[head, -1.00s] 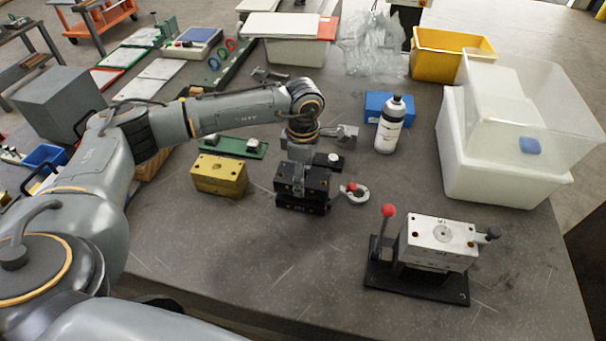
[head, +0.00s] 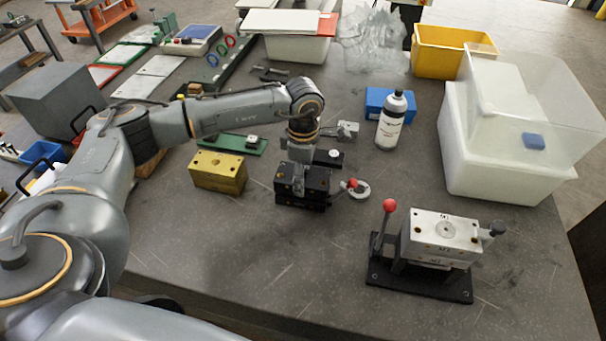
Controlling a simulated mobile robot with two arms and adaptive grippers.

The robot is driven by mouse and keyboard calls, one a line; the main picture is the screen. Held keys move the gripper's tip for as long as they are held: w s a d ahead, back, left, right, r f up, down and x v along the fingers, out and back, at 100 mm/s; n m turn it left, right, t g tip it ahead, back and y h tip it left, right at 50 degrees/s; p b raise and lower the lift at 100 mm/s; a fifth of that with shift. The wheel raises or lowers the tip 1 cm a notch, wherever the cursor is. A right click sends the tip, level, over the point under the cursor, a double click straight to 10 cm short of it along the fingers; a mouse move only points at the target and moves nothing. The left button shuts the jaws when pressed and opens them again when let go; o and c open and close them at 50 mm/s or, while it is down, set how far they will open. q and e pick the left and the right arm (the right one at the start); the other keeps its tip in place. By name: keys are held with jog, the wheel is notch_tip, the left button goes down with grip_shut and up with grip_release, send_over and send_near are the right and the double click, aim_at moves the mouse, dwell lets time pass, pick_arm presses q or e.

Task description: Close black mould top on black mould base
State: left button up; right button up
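The black mould top (head: 317,181) is a dark block at the middle of the table in the head view. It lies over the black mould base (head: 302,202), of which a low dark strip shows below it. The two look stacked and roughly lined up; whether any gap is left between them is too small to tell. My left gripper (head: 298,180) comes down from above, with a finger across the near face of the mould top, and looks shut on it. Its far finger is hidden. My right gripper is not in view.
A yellow mould block (head: 218,172) stands left of the black mould. A red-knobbed clamp (head: 357,189) sits close on its right. A white-topped fixture (head: 440,237) with a lever stands at front right, a bottle (head: 391,120) behind. The table front left is clear.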

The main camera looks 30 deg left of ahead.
pick_arm(q)
jog(key=shift+w, duration=0.1)
dwell(0.3)
jog(key=o, duration=1.9)
jog(key=shift+f, duration=0.15)
notch_tip(320, 180, up, 12)
